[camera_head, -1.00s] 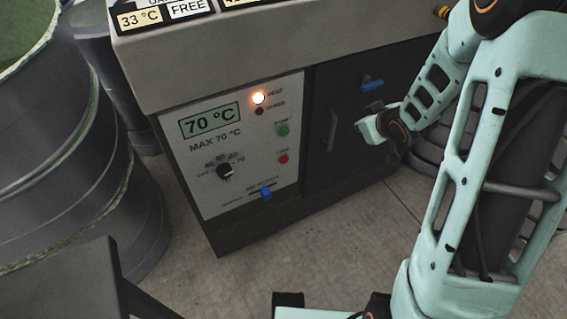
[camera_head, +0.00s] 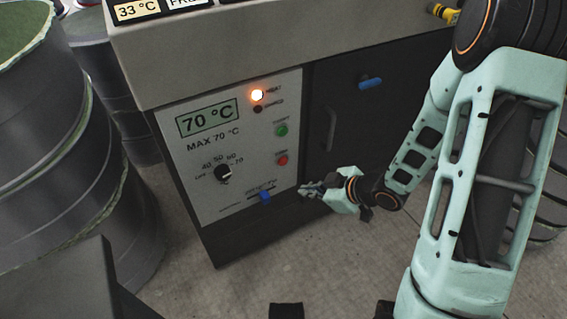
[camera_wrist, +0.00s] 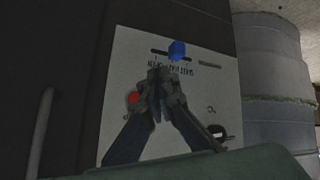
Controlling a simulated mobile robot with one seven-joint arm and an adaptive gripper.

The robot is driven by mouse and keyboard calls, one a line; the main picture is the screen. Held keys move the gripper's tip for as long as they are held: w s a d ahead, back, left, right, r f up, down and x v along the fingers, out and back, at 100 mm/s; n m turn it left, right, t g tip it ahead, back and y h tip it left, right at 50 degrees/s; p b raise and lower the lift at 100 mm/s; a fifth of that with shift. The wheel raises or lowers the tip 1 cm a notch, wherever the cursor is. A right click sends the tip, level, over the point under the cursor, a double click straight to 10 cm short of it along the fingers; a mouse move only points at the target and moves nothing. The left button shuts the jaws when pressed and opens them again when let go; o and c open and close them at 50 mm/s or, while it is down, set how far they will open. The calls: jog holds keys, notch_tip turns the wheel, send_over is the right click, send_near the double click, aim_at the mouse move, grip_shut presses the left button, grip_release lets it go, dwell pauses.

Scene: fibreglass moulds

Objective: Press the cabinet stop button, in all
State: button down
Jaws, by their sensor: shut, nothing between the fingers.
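The cabinet's control panel (camera_head: 190,150) is pale grey, with a red stop button (camera_head: 283,160) on its right side below a green start button (camera_head: 281,130). My gripper (camera_head: 303,190) is shut and empty, in front of the panel's lower right edge, below and right of the red button. In the wrist view my closed fingers (camera_wrist: 160,80) point at the panel, and the red button (camera_wrist: 132,97) shows just left of them. I see a gap in the head view but cannot tell how far the tips stand from the panel.
A blue slider (camera_head: 265,197) sits low on the panel, near my fingertips, and also shows in the wrist view (camera_wrist: 177,50). A dark door with a handle (camera_head: 331,128) stands right. Grey drums (camera_head: 60,170) stand left.

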jog(key=shift+w, duration=0.1)
jog(key=w+a, duration=0.5)
jog(key=w, duration=0.2)
jog(key=shift+p, duration=0.3)
jog(key=shift+w, duration=0.15)
dwell(1.2)
jog(key=shift+w+a, duration=0.15)
jog(key=shift+w, duration=0.1)
jog(key=shift+w+a+p, duration=0.3)
jog(key=shift+w+p, duration=0.05)
jog(key=shift+p, duration=0.05)
dwell(0.8)
jog(key=shift+s+d, duration=0.5)
jog(key=shift+s, duration=0.15)
jog(key=shift+s, duration=0.1)
jog(key=shift+s+d, duration=0.7)
jog(key=shift+s, duration=0.3)
jog(key=shift+s+d, duration=0.7)
jog(key=shift+s, duration=0.3)
